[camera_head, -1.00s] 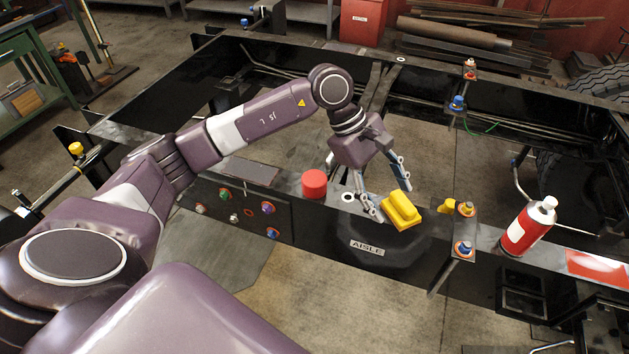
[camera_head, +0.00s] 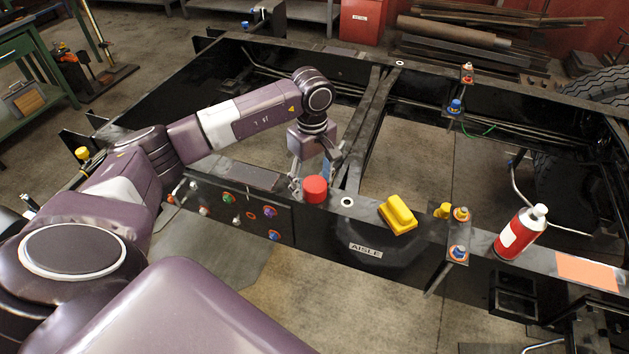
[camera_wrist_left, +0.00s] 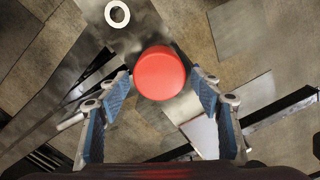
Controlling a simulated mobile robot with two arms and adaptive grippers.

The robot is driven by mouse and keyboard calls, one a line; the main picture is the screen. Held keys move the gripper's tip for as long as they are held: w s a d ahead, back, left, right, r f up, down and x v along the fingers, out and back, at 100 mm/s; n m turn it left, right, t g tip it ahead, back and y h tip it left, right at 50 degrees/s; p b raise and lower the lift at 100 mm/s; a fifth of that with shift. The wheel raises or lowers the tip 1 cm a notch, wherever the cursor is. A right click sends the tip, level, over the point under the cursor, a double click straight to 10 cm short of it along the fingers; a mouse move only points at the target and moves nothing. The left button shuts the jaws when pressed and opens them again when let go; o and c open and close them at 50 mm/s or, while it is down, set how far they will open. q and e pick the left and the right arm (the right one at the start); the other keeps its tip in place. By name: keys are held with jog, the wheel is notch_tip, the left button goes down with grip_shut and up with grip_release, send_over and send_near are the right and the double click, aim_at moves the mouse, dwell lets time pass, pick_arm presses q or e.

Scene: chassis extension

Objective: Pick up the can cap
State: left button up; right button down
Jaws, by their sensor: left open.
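The red can cap (camera_head: 315,189) stands on the black chassis rail, left of a white ring. It also shows in the left wrist view (camera_wrist_left: 159,73), round and between the tips of the open fingers, with a gap on both sides. My left gripper (camera_head: 314,180) is at the cap, its fingers spread to either side of it. In the left wrist view my left gripper (camera_wrist_left: 162,85) is open and holds nothing. My right gripper is not in view.
A yellow brush-like block (camera_head: 398,214) lies on the rail right of the white ring (camera_head: 347,202). Bolts with blue and orange parts (camera_head: 459,232) stand on a bracket between block and can. A dark flat plate (camera_head: 250,177) lies left of the cap.

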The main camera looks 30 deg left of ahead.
pick_arm(q)
jog(key=shift+f, duration=0.4)
jog(key=shift+c, duration=0.2)
jog(key=c, duration=0.8)
jog(key=shift+r, duration=0.1)
